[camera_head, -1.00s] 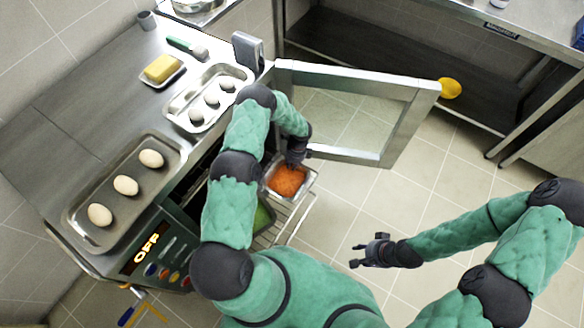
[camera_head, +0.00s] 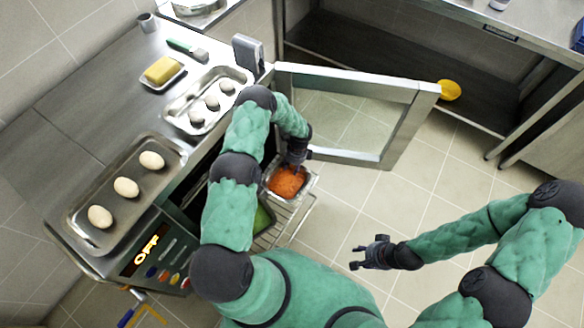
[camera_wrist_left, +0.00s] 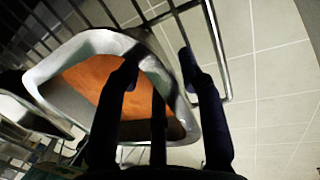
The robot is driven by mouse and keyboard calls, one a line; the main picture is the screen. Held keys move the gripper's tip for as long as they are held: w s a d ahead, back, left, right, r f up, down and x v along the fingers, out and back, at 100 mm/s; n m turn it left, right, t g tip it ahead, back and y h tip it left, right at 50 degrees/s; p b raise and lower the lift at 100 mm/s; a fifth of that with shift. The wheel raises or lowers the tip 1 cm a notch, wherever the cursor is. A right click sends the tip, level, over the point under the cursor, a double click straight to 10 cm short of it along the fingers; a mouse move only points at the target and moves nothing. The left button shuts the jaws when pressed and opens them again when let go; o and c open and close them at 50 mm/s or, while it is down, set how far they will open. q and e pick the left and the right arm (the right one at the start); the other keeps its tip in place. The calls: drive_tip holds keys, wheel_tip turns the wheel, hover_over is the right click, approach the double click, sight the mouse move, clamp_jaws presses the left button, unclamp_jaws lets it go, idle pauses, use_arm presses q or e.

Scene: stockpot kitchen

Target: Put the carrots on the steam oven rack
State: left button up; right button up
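The carrots (camera_head: 285,184) are an orange mass in a small metal pan (camera_head: 304,192), which sits on the pulled-out oven rack (camera_head: 290,219). My left gripper (camera_head: 294,167) is over the pan's far edge. My right gripper (camera_head: 357,256) is open and empty over the floor, to the right of the rack.
The oven door (camera_head: 345,112) stands open behind the rack. The floor to the right is clear.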

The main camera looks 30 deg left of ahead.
use_arm(q)
drive_tip(key=r+p, duration=0.1)
drive_tip(key=r, duration=0.2)
drive_tip(key=w+r+p, duration=0.1)
drive_tip(key=r, duration=0.3)
drive_tip(key=w+d+r+p, duration=0.1)
drive_tip(key=r, duration=0.3)
drive_tip(key=shift+p, duration=0.35)
drive_tip(key=s+d+n, duration=0.1)
drive_tip(key=s+d, duration=0.1)
drive_tip(key=s+d+n+h, duration=0.1)
drive_tip(key=s+d, duration=0.1)
drive_tip(key=d, duration=0.1)
drive_tip(key=s+d+f+n+h, duration=0.1)
drive_tip(key=s+d+n, duration=0.1)
drive_tip(key=d, duration=0.1)
drive_tip(key=shift+s, duration=0.1)
drive_tip(key=s+d+r+n+h, duration=0.1)
drive_tip(key=s+d+n, duration=0.2)
drive_tip(key=s+n, duration=0.2)
drive_tip(key=s+d+r+n+t+h, duration=0.1)
drive_tip(key=s+d+r+n, duration=0.1)
drive_tip(key=s+n, duration=0.4)
drive_tip(key=s+d+r+n+t+h, duration=0.1)
drive_tip(key=s+d+r+n, duration=0.1)
drive_tip(key=s+d+n, duration=0.2)
drive_tip(key=s+n, duration=0.2)
drive_tip(key=s, duration=0.2)
drive_tip(key=shift+s+d, duration=0.15)
drive_tip(key=shift+d, duration=0.25)
